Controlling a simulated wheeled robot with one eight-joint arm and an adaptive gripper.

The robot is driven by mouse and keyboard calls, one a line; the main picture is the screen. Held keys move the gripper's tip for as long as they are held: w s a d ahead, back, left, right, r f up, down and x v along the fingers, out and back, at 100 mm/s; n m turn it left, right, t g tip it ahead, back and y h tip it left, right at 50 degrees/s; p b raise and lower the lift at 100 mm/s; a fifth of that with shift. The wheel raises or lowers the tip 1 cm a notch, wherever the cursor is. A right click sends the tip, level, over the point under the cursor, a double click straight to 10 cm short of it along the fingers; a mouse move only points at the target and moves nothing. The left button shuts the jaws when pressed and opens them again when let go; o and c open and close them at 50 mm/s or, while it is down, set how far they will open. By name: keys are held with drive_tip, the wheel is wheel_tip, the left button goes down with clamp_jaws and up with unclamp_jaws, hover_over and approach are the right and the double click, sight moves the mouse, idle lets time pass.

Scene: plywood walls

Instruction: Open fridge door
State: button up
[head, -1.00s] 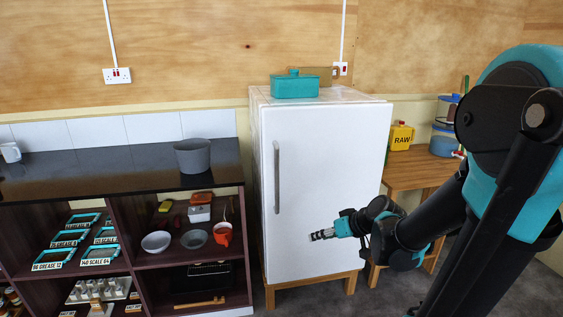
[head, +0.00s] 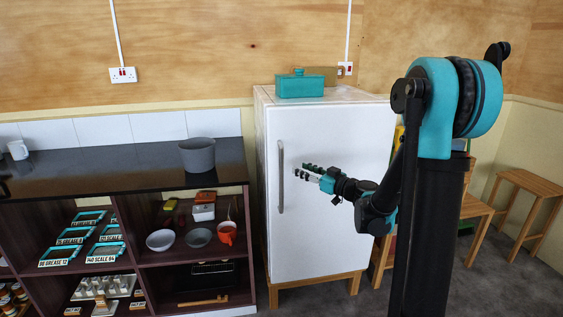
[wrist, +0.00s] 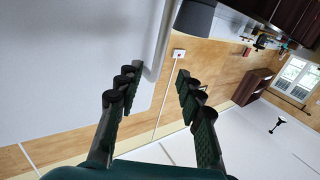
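The white fridge (head: 325,232) stands against the plywood wall, raised on a wooden stand, with its door shut. A grey vertical bar handle (head: 281,178) runs along the left side of the door. My gripper (head: 302,172) is just right of the handle, level with its upper-middle part, and apart from it. In the wrist view the gripper (wrist: 157,77) is open with nothing between its fingers. The handle (wrist: 161,40) shows beyond the fingertips there, its bent end near the left finger. The fridge door (wrist: 85,70) fills the left of that view.
A dark counter (head: 100,165) with open shelves below stands left of the fridge, with a grey pot (head: 197,155) on top. A teal box (head: 299,84) sits on the fridge. Wooden furniture (head: 470,207) stands to the right. Grey floor (head: 320,298) lies in front.

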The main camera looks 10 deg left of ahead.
sight(283, 161)
drive_tip(key=x, duration=1.1)
drive_tip(key=shift+w+a, duration=0.15)
drive_tip(key=shift+a, duration=0.05)
clamp_jaws()
